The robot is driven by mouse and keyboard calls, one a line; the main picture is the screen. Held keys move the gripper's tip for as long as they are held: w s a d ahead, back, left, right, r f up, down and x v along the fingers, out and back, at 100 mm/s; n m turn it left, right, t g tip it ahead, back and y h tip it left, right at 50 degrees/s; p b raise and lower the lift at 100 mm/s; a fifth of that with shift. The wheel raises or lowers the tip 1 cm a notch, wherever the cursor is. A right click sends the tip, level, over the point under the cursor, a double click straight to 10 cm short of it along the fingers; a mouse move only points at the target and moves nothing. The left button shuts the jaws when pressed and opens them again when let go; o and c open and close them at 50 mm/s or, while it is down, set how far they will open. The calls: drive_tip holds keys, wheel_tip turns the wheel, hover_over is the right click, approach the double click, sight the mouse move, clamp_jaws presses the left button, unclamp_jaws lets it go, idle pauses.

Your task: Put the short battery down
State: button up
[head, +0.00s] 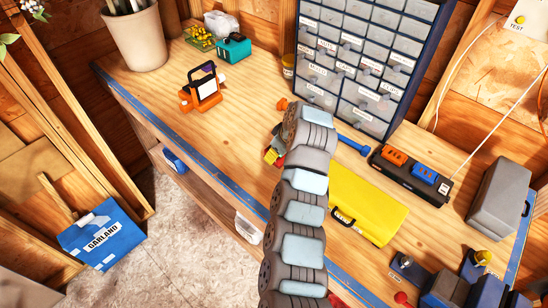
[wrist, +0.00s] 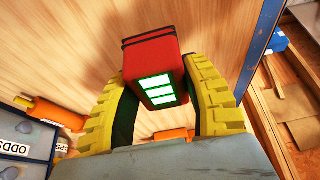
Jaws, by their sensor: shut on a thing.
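My gripper (wrist: 157,76) has yellow ridged fingers and is shut on a red battery (wrist: 150,55) with a dark top band. The battery's near face shows green-lit white bars. The fingers press on its left and right sides, with bench wood behind it. I cannot tell whether it touches the bench. In the head view my arm hides most of the gripper; only a little red and yellow (head: 271,156) shows left of the arm. The wooden bench (head: 200,120) has a blue front edge.
A charger strip (head: 408,181) with orange and blue blocks lies right of my arm, near a yellow case (head: 372,200) and a grey box (head: 497,195). A drawer cabinet (head: 365,60) stands behind. An orange lamp (head: 205,92) stands left.

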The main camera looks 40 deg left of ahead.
drive_tip(key=shift+w+f, duration=0.4)
drive_tip(key=shift+f, duration=0.2)
drive_tip(key=shift+a+f+p, duration=0.1)
drive_tip(key=shift+f+p, duration=0.2)
drive_tip(key=shift+f, duration=1.15)
drive_tip(key=shift+f, duration=0.15)
drive_tip(key=o, duration=1.2)
drive_tip(key=shift+b+v, duration=1.55)
drive_tip(key=shift+v, duration=4.6)
